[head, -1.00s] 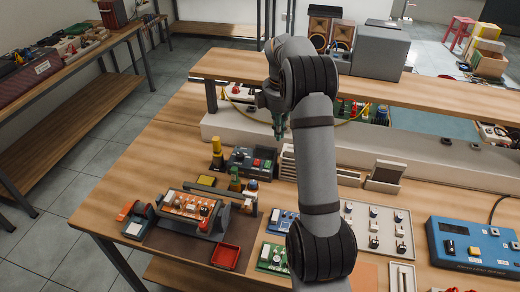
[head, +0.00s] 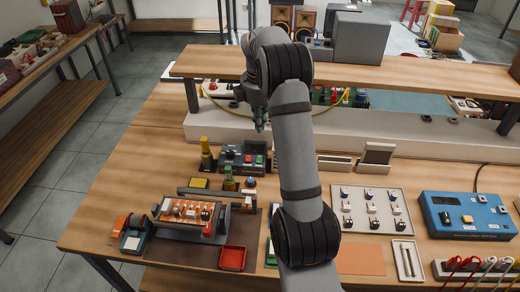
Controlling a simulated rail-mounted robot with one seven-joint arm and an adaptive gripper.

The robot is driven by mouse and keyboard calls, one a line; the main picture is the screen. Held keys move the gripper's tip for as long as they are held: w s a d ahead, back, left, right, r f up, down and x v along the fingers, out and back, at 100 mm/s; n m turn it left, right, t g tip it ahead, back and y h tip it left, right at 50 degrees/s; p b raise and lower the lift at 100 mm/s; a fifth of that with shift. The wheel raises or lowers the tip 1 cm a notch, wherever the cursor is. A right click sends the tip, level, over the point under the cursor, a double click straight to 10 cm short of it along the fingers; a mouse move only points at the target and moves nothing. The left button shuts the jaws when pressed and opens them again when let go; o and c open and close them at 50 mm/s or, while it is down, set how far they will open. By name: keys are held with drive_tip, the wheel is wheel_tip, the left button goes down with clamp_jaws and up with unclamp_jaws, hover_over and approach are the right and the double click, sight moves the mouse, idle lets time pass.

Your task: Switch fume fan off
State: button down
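My gripper (head: 259,121) hangs pointing down over the workbench, under the front edge of the raised shelf. Its fingers are small and dark, and I cannot tell whether they are open or shut. Below it and slightly left is a dark grey control box (head: 232,163) with a green and a red button and a black knob. No label is readable, so I cannot tell whether it is the fume fan's switch. A blue box (head: 468,216) with a display and several buttons stands at the right.
A yellow-topped post (head: 206,154) and a green bottle-like item (head: 229,179) stand near the control box. An orange board in a holder (head: 192,210) and a red tray (head: 233,258) are in front. A switch panel (head: 371,211) lies right of my arm. The raised shelf (head: 420,83) limits room above.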

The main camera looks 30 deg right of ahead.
sight(260, 156)
drive_tip(key=f, duration=0.4)
drive_tip(key=w+f+p, duration=0.1)
drive_tip(key=f, duration=0.3)
drive_tip(key=d+f, duration=0.1)
drive_tip(key=f, duration=0.3)
drive_tip(key=shift+w+f+p, duration=0.1)
drive_tip(key=shift+w+p, duration=0.05)
drive_tip(key=shift+p, duration=0.15)
drive_tip(key=shift+f, duration=0.15)
drive_tip(key=shift+w+f+b, duration=0.1)
drive_tip(key=shift+f+b, duration=0.35)
drive_tip(key=shift+f, duration=0.05)
drive_tip(key=shift+r, duration=0.15)
